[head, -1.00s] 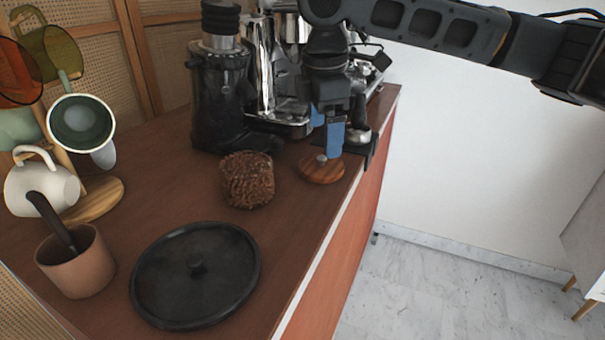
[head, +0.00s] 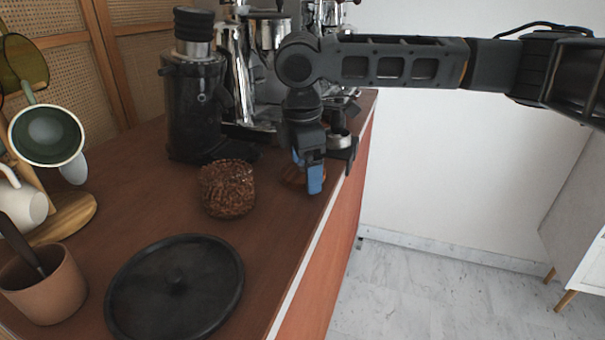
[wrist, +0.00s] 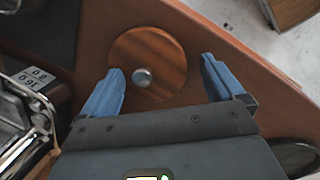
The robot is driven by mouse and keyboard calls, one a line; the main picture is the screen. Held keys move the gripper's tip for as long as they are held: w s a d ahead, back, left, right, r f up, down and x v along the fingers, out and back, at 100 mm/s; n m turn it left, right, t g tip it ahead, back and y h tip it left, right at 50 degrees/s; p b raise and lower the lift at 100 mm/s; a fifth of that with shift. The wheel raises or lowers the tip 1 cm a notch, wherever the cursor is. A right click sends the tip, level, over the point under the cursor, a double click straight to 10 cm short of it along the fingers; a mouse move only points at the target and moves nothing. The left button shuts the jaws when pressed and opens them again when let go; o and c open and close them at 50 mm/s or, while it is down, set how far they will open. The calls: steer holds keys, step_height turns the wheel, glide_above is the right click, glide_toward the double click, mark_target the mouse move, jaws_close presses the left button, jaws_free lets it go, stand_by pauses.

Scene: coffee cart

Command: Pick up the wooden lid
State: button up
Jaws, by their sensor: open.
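The wooden lid (wrist: 165,55) is a round, reddish-brown disc with a small silver knob (wrist: 142,77). It lies flat on the counter near its edge, and the wrist view shows it whole. In the head view the lid (head: 290,176) is largely hidden behind my gripper (head: 312,186). My gripper is open and empty, with blue fingers. In the wrist view the fingertips of my gripper (wrist: 162,70) are on either side of the knob, which is nearer the left finger. No contact with the lid is visible.
A black grinder (head: 195,100) and a silver espresso machine (head: 240,75) stand behind. The counter edge is close on the right.

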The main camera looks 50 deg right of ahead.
steer(key=shift+c, duration=0.2)
steer(key=c, duration=1.1)
steer(key=shift+r, duration=0.15)
